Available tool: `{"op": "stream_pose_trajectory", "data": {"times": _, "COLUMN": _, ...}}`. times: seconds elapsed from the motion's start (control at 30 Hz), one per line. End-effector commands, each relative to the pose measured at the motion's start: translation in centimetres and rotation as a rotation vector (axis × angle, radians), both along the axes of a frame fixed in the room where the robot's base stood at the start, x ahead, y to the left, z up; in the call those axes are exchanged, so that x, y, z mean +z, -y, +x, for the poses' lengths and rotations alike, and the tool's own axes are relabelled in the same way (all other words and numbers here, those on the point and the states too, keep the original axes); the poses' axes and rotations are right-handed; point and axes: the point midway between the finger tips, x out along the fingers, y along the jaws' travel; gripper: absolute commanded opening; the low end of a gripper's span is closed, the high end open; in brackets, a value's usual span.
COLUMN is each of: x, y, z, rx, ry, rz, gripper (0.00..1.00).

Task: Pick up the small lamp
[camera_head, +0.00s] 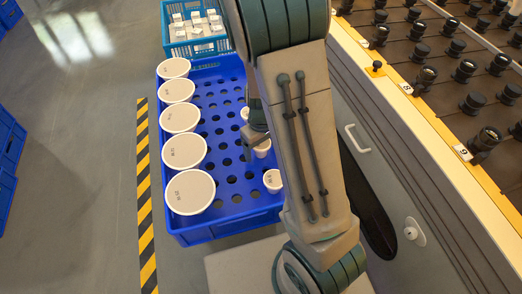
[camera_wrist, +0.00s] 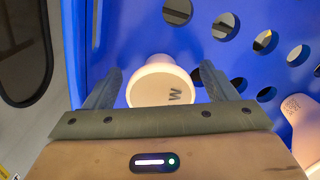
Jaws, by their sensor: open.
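A small white lamp (camera_wrist: 160,85) with a round face and a dark mark sits in the blue crate in the wrist view. My gripper (camera_wrist: 158,78) is open, with one finger on each side of this lamp. I see a gap beside the lamp on the right; contact on the left is hard to judge. In the head view my gripper (camera_head: 255,135) is over the right part of the crate, partly hidden by my arm. Small lamps there include one by the gripper (camera_head: 263,150) and one nearer the front (camera_head: 273,180).
The blue crate (camera_head: 225,222) has a floor full of round holes. Several large white lamps (camera_head: 185,151) line its left side. A lighter blue crate (camera_head: 178,50) with small white items stands behind. A rack with dark sockets (camera_head: 470,102) is at the right.

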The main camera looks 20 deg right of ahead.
Motion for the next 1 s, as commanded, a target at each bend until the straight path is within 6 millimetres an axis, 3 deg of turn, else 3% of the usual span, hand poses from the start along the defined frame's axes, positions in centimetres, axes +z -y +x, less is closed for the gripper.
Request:
{"op": "stream_pose_trajectory", "data": {"times": 0.2, "x": -0.1, "y": 0.0, "z": 0.0, "rx": 0.000, "ry": 0.000, "rz": 0.000, "gripper": 0.79}}
{"op": "stream_pose_trajectory", "data": {"times": 0.37, "x": -0.1, "y": 0.0, "z": 0.0, "rx": 0.000, "ry": 0.001, "rz": 0.000, "gripper": 0.34}}
{"op": "stream_pose_trajectory", "data": {"times": 0.4, "x": -0.1, "y": 0.0, "z": 0.0, "rx": 0.000, "ry": 0.001, "rz": 0.000, "gripper": 0.30}}
{"op": "stream_pose_trajectory", "data": {"times": 0.73, "x": 0.6, "y": 0.0, "z": 0.1, "rx": 0.000, "ry": 0.003, "rz": 0.001, "gripper": 0.30}}
{"op": "stream_pose_trajectory", "data": {"times": 1.0, "x": 5.9, "y": 0.0, "z": 0.1, "rx": 0.001, "ry": 0.006, "rz": 0.002, "gripper": 0.30}}
